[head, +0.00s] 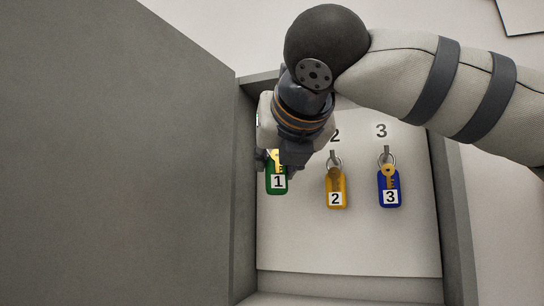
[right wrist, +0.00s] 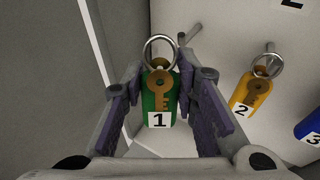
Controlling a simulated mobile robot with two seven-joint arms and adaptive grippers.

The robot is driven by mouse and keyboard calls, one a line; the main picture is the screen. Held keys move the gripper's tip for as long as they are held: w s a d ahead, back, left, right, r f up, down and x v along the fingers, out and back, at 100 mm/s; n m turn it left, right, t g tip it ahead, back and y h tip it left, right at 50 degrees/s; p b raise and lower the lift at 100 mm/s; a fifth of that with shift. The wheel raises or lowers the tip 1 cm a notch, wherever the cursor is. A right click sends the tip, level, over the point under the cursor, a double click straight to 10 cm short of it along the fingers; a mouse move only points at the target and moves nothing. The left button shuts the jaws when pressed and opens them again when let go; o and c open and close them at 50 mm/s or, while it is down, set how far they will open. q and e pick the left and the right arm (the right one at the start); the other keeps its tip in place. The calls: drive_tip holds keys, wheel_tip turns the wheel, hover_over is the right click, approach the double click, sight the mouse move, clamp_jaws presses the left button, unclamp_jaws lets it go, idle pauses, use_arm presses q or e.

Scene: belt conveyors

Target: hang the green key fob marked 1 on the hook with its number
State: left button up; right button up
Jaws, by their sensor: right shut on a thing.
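The green key fob marked 1 (head: 277,183) hangs below my right gripper (head: 276,160) at the left side of the white hook panel (head: 345,240). In the right wrist view, the green fob (right wrist: 159,103) is between the two fingers of my right gripper (right wrist: 160,83), which is shut on it. The fob's brass key and its metal ring (right wrist: 146,50) show above the number. A grey hook (right wrist: 194,48) is right by the ring; I cannot tell whether the ring is around it. In the head view my arm hides that hook and its number. My left gripper is not in view.
A yellow fob marked 2 (head: 336,190) hangs on the hook under number 2. A blue fob marked 3 (head: 389,188) hangs on the hook under number 3. A grey side wall (head: 246,225) stands close to the left of my right gripper. The panel's lower part is clear.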

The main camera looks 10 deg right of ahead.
drive_tip(key=shift+w+d+f, duration=0.15)
drive_tip(key=shift+w+d, duration=0.6)
drive_tip(key=shift+w, duration=0.35)
drive_tip(key=shift+w+d+f, duration=0.1)
drive_tip(key=shift+w+d, duration=0.65)
drive_tip(key=shift+w, duration=0.3)
drive_tip(key=shift+w+d+f, duration=0.3)
drive_tip(key=shift+w+f, duration=0.2)
drive_tip(key=shift+f, duration=0.05)
drive_tip(key=o, duration=1.2)
drive_tip(key=shift+s, duration=0.1)
